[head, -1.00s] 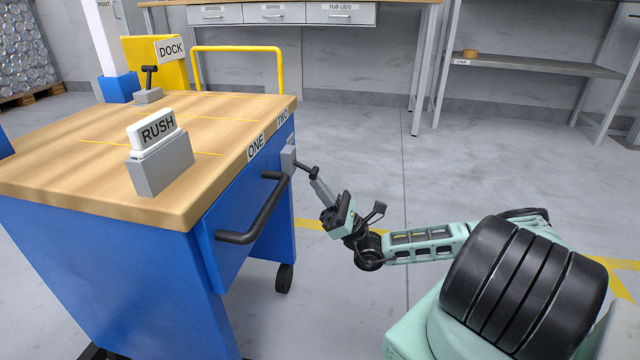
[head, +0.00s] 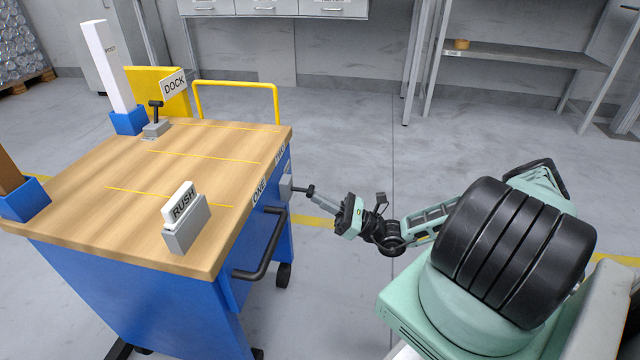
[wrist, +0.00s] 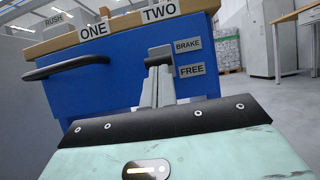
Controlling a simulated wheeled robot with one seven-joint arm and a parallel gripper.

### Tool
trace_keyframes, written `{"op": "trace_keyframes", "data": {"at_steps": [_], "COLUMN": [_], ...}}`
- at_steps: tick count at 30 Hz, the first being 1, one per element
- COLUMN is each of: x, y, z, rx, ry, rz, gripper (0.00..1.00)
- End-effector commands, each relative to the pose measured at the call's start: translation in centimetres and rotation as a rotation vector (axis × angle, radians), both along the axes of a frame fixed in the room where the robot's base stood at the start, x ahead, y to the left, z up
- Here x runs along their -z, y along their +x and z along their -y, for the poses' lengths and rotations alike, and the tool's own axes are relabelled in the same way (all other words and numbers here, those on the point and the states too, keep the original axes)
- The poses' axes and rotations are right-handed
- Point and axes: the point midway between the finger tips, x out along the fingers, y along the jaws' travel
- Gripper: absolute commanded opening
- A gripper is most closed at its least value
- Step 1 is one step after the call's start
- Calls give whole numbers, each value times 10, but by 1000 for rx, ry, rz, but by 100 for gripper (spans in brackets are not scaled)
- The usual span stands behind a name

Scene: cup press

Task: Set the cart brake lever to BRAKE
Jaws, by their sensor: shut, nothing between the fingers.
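The brake lever (head: 299,190) sticks out from a grey mount (head: 286,187) on the blue cart's (head: 170,295) end panel. My gripper (head: 316,196) is shut and empty. In the wrist view its fingertips (wrist: 158,73) are just below the handle; whether they touch is unclear.
A black push handle (head: 265,250) projects from the same panel, left of the lever. A RUSH sign block (head: 185,225) and a small DOCK-side lever (head: 156,118) stand on the cart's wooden top. The floor right of the cart is clear.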

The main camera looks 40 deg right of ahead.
Motion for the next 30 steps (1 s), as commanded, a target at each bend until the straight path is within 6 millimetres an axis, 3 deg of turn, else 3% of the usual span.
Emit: {"op": "trace_keyframes", "data": {"at_steps": [1, 9, 30], "x": [-16, -28, -36], "y": [0, -2, -2], "z": [0, 2, 2], "rx": [-1, -3, -1], "ry": [-21, -122, -251], "rz": [-26, -157, -323], "gripper": [0, 0, 0]}}
